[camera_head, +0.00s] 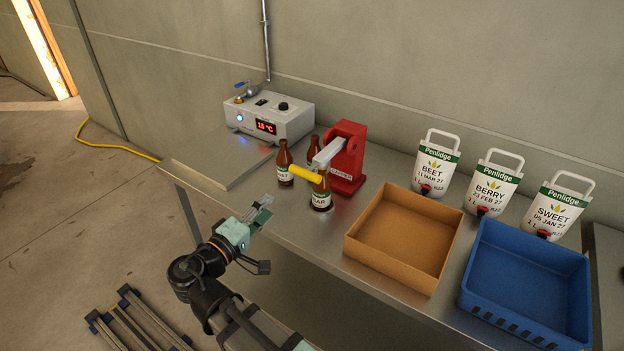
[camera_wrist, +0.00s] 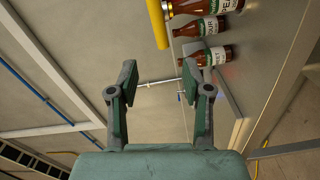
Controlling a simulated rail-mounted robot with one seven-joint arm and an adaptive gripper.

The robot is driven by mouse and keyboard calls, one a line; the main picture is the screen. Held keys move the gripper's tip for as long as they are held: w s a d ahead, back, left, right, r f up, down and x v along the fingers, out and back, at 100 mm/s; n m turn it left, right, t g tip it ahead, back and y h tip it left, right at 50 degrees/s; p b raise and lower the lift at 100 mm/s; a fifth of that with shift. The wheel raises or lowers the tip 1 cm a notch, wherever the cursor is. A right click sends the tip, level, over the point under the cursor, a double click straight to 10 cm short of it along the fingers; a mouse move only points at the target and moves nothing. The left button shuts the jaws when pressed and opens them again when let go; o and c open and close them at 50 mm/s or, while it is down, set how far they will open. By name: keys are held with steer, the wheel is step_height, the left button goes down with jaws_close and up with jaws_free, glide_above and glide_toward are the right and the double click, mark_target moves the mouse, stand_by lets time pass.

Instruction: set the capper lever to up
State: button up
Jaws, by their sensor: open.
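The red capper (camera_head: 350,150) stands on the steel bench. Its grey lever (camera_head: 327,153) slopes down and forward from the capper's top and ends in a yellow crosswise handle (camera_head: 305,174). A brown bottle (camera_head: 321,192) stands at the capper, partly behind the handle. My gripper (camera_head: 264,207) is open and empty, in front of the bench edge, to the left of and nearer than the handle. In the wrist view the yellow handle (camera_wrist: 157,22) is at the top edge, ahead of and outside my open fingers (camera_wrist: 159,80). The lever's pivot is hidden there.
Two more brown bottles (camera_head: 284,164) (camera_head: 313,149) stand left of and behind the handle. A grey control box (camera_head: 267,116) is at the back left. A cardboard tray (camera_head: 370,258), a blue crate (camera_head: 470,275) and several labelled pouches (camera_head: 436,165) occupy the right.

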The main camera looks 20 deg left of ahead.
mark_target(302, 175)
steer(key=p+x, duration=0.5)
steer(key=x, duration=1)
steer(key=shift+w+d+r, duration=0.15)
steer(key=shift+w+d, duration=0.1)
steer(key=shift+x, duration=0.9)
jaws_close()
